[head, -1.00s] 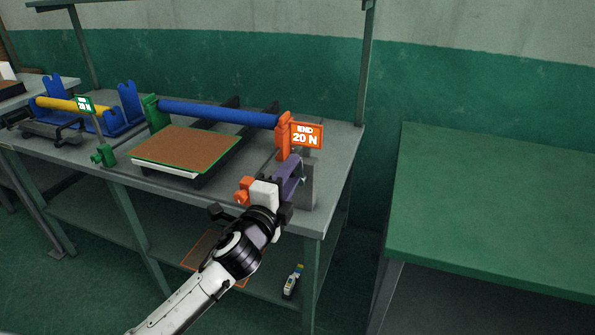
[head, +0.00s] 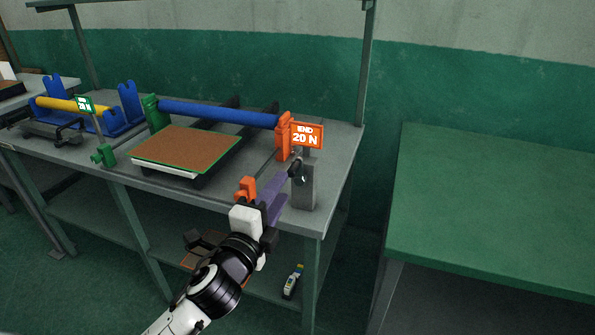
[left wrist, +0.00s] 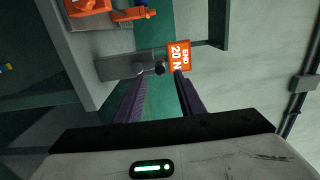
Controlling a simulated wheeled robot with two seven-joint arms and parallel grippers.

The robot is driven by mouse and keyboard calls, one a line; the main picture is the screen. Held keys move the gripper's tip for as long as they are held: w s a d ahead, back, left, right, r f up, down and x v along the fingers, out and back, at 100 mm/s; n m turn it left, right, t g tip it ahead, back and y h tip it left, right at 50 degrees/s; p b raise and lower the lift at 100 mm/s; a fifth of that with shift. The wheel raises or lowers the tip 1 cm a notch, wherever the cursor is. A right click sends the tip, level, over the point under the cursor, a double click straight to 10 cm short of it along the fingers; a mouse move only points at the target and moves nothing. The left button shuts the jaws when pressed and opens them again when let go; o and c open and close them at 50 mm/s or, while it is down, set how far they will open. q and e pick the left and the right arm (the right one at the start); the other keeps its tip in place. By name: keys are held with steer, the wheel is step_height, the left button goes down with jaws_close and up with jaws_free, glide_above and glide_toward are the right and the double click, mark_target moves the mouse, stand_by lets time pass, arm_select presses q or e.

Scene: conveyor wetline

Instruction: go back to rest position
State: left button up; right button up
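My left gripper (head: 280,192) has long purple fingers and is near the front right corner of the grey workbench (head: 335,185). In the left wrist view the two fingers (left wrist: 160,95) stand apart with nothing held between them. A small dark knob (left wrist: 160,68) on a grey block (left wrist: 122,66) lies just beyond the fingertips. In the head view the grey block (head: 304,192) stands beside an orange post with an orange "END 20 N" sign (head: 307,135). My right gripper is in neither view.
A brown board with a green edge (head: 187,147) lies on the bench in front of a blue roller (head: 215,112). A small green clamp (head: 104,155) is at the front edge. A bare green table (head: 500,205) stands to the right, past a gap.

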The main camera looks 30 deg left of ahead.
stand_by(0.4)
arm_select(q)
steer(key=s+d+f+n+g+h, duration=0.1)
steer(key=s+d+f+n+g, duration=0.15)
steer(key=f, duration=0.45)
steer(key=s+d+f+n+g+h, duration=0.1)
steer(key=s+d+f+n, duration=0.1)
steer(key=s+f, duration=0.35)
steer(key=s+d+f+n+g+h, duration=0.1)
steer(key=s+d+f+n+g, duration=0.15)
steer(key=f, duration=0.65)
steer(key=s+d+f+n+g+h, duration=0.1)
steer(key=s+d+f+n, duration=0.2)
steer(key=s+f, duration=0.2)
steer(key=s+d+f+n+g+h, duration=0.1)
steer(key=s+d+f+n+g, duration=0.1)
steer(key=s+f, duration=0.4)
steer(key=shift+s+d+f+n, duration=0.15)
steer(key=shift+s+d+n, duration=0.35)
steer(key=shift+s+n, duration=0.6)
